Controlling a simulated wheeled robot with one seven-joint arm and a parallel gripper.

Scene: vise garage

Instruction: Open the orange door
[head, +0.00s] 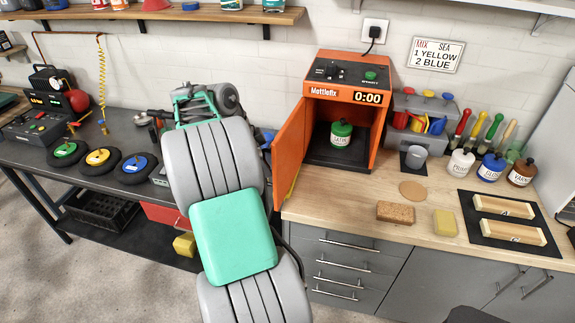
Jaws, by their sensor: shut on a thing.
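The door stands wide open, swung out to the left, and the box's front is uncovered. My gripper's fingers cannot be made out; the arm hides the area left of the door.
A brown sponge (395,212) and a yellow sponge (445,222) lie near the wooden counter's front. A shelf (150,14) runs above the left bench.

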